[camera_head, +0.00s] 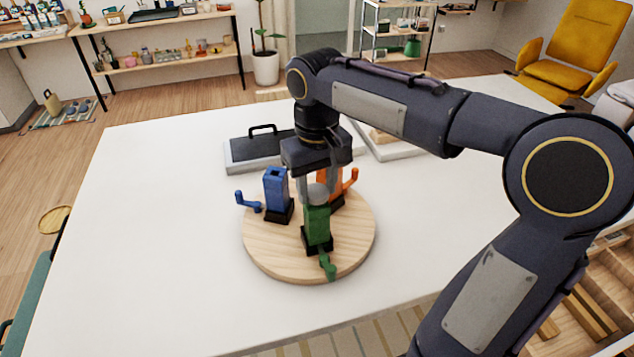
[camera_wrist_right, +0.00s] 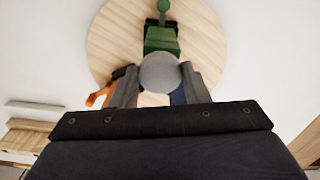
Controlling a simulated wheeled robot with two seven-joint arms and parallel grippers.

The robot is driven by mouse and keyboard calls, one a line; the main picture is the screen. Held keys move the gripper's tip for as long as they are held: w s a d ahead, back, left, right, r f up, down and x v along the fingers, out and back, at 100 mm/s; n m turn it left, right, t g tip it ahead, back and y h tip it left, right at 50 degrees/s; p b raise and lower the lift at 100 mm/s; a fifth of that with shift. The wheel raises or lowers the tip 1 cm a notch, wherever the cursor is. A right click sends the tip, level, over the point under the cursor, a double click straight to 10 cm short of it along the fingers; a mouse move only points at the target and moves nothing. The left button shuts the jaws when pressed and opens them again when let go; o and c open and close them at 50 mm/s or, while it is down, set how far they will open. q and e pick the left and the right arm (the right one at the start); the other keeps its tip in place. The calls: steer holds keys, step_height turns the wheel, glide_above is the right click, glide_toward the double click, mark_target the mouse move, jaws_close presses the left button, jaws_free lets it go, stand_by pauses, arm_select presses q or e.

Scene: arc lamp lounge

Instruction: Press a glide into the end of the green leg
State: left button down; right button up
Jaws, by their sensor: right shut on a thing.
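The green leg (camera_head: 317,225) stands upright in a black base on a round wooden board (camera_head: 272,258), with a green crank-like arm (camera_head: 327,265) at its front. My right gripper (camera_head: 317,187) points down over it, its two grey fingers shut on a round grey glide (camera_head: 318,196). The glide is at the leg's upper end; I cannot tell whether it touches or is seated. In the right wrist view the glide (camera_wrist_right: 160,73) covers part of the green leg (camera_wrist_right: 160,40). My left gripper is not in view.
On the board, a blue leg (camera_head: 276,188) stands to the left and an orange leg (camera_head: 336,184) behind, partly hidden by my gripper. A dark case (camera_head: 250,154) and a pale tray (camera_head: 400,152) lie farther back. The white table (camera_head: 150,240) is clear at left.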

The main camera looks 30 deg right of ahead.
mark_target(317, 191)
steer(key=shift+f+b, duration=0.3)
steer(key=shift+f, duration=0.3)
steer(key=o, duration=1)
steer(key=shift+o, duration=0.2)
step_height(317, 191, up, 8)
steer(key=shift+f+p, duration=0.1)
steer(key=shift+p, duration=0.3)
steer(key=s+a+f+t+y, duration=0.2)
steer(key=s+f, duration=0.5)
steer(key=s, duration=0.1)
steer(key=s+a+f+m+t+y, duration=0.1)
steer(key=s+a+f+t, duration=0.1)
steer(key=s+f, duration=0.5)
steer(key=shift+s+f+t+y, duration=0.15)
steer(key=shift+s+t+y, duration=0.25)
steer(key=shift+s+t, duration=0.45)
